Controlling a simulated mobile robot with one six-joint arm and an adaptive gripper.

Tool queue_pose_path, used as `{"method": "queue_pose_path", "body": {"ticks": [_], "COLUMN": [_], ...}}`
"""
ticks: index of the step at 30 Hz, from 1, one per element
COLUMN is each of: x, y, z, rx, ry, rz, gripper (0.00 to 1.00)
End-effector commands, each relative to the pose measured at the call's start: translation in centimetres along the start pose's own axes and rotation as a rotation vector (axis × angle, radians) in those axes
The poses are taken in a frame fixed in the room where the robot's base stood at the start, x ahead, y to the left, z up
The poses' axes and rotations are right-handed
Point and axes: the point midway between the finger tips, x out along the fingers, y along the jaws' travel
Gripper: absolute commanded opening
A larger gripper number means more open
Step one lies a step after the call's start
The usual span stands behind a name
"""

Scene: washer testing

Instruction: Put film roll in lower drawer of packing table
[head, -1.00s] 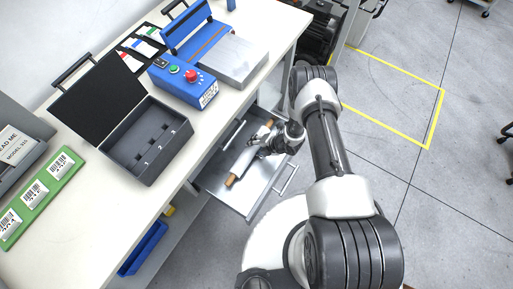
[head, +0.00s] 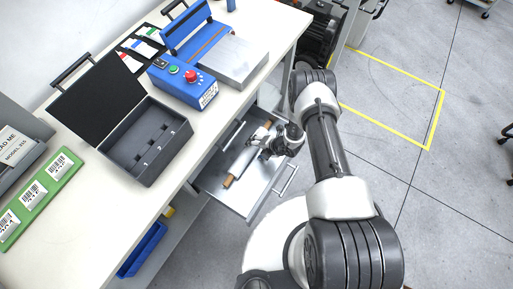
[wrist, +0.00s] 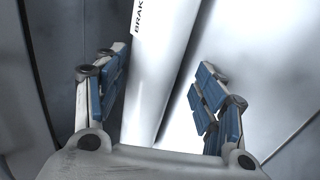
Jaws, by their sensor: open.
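The film roll (head: 240,164) is a white tube with brown core ends. It lies inside the open lower drawer (head: 212,186) of the packing table, resting at a slant on the drawer's metal floor. My gripper (head: 266,152) is over the drawer, at the right side of the roll. In the wrist view, my gripper (wrist: 165,95) is open, with blue finger pads spread apart. The white roll (wrist: 160,70) with dark lettering runs between the fingers, nearer the left one, and does not appear clamped.
The packing table top (head: 75,225) carries an open black case (head: 147,150), a blue sealer with a red button (head: 184,80) and a green barcode board (head: 38,195). A blue bin (head: 142,250) sits below. Clear floor lies to the right.

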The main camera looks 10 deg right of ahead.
Motion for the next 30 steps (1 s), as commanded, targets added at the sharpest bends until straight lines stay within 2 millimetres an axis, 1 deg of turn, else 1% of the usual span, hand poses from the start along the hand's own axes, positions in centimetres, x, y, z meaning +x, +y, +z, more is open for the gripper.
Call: {"method": "queue_pose_path", "body": {"ticks": [3,5,8,15,18,21,24,28,30], "x": [-0.3,-1.0,-2.8,-8.1,-9.9,-11.2,-11.9,-12.2,-12.6], "y": [0.2,0.2,0.3,0.3,0.3,0.2,0.2,0.2,1.0], "z": [0.0,0.1,0.1,0.2,0.1,0.1,0.1,0.1,0.4], "rx": [0.0,0.002,0.003,0.003,0.003,0.002,0.001,-0.004,-0.032], "ry": [0.0,-0.001,-0.002,-0.003,-0.002,-0.001,-0.001,0.0,0.0], "rz": [0.0,0.0,0.001,0.001,0.001,0.0,0.0,0.001,0.01], "gripper": [0.64,0.64,0.64,0.64,0.64,0.64,0.64,0.64,0.64]}}
